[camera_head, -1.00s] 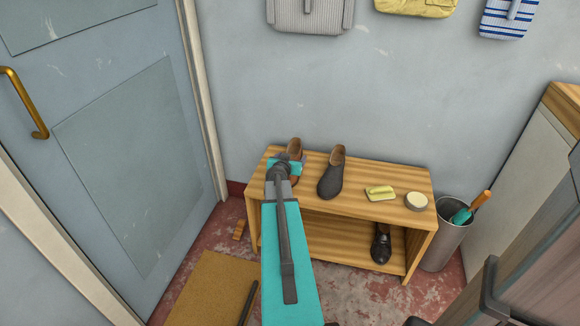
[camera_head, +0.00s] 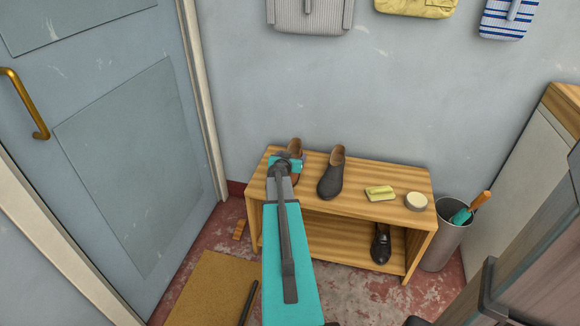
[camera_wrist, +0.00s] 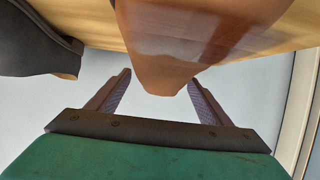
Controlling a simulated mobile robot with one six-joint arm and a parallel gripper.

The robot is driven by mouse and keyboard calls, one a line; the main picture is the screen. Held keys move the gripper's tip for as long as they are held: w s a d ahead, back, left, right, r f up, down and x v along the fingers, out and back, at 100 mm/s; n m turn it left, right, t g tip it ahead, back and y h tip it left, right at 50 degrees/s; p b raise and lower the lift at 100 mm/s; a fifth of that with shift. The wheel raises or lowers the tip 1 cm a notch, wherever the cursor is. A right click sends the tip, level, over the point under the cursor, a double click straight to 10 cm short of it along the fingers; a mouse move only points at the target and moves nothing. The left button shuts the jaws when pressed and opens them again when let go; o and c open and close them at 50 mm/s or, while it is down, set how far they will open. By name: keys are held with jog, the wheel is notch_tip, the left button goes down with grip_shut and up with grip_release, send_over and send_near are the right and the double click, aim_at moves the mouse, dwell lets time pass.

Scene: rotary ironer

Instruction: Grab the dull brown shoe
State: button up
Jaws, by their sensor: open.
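The dull brown shoe (camera_head: 294,146) stands on top of the wooden shoe bench, at its left end. My arm hides most of it in the head view. In the wrist view the brown shoe (camera_wrist: 185,40) fills the upper middle, and its narrower end reaches down between the tips of my gripper's two fingers. My gripper (camera_wrist: 160,85) is open, with light gaps visible beside the shoe. In the head view my gripper's fingertips are hidden behind my wrist.
A dark shoe (camera_head: 331,175) stands just right of the brown one and shows in the wrist view (camera_wrist: 38,42). A yellow brush (camera_head: 380,193) and a round tin (camera_head: 416,201) lie farther right on the bench (camera_head: 355,210). A black shoe (camera_head: 381,246) sits on the lower shelf.

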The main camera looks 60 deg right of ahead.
jog(key=shift+x, duration=1.2)
jog(key=c, duration=1.5)
jog(key=shift+o, duration=0.2)
jog(key=shift+r, duration=0.1)
jog(key=shift+r, duration=0.5)
notch_tip(320, 180, up, 3)
jog(key=shift+s+a+f+p, duration=0.1)
jog(key=shift+a+f+p, duration=0.05)
jog(key=shift+p, duration=0.4)
jog(key=s+a+r+p, duration=0.1)
jog(key=s+a, duration=1)
jog(key=shift+r+p, duration=0.15)
jog(key=shift+p, duration=0.25)
